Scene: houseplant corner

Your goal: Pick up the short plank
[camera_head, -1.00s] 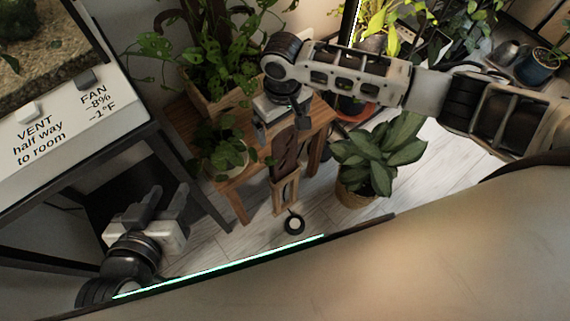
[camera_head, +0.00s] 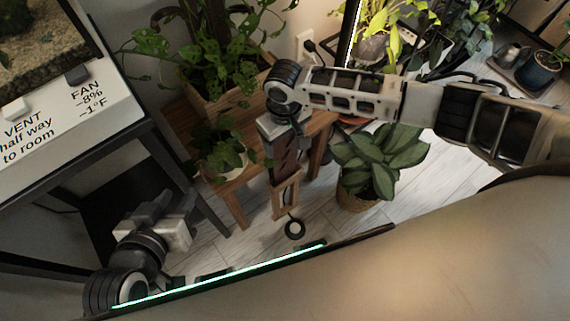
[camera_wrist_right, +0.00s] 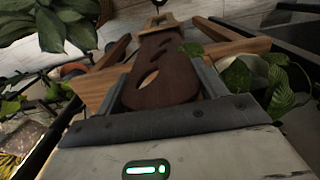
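The short plank (camera_head: 285,155) is dark brown with rounded holes. It stands upright in a light wooden stand in front of the plant table. My right gripper (camera_head: 284,140) is at the plank's upper end. In the right wrist view, the plank (camera_wrist_right: 165,85) lies between the two fingers of the gripper (camera_wrist_right: 166,68). Both fingers lie along its edges with no clear gap, so it looks shut on the plank. My left gripper (camera_head: 172,210) is at the lower left, away from the plank, with its fingers apart and nothing visible between them.
A wooden table (camera_head: 235,192) with potted plants stands right behind the plank. A leafy plant in a basket (camera_head: 355,200) stands close on the right. A black-framed terrarium stand (camera_head: 150,140) is at the left. Pale floor is clear around a small dark ring (camera_head: 295,228).

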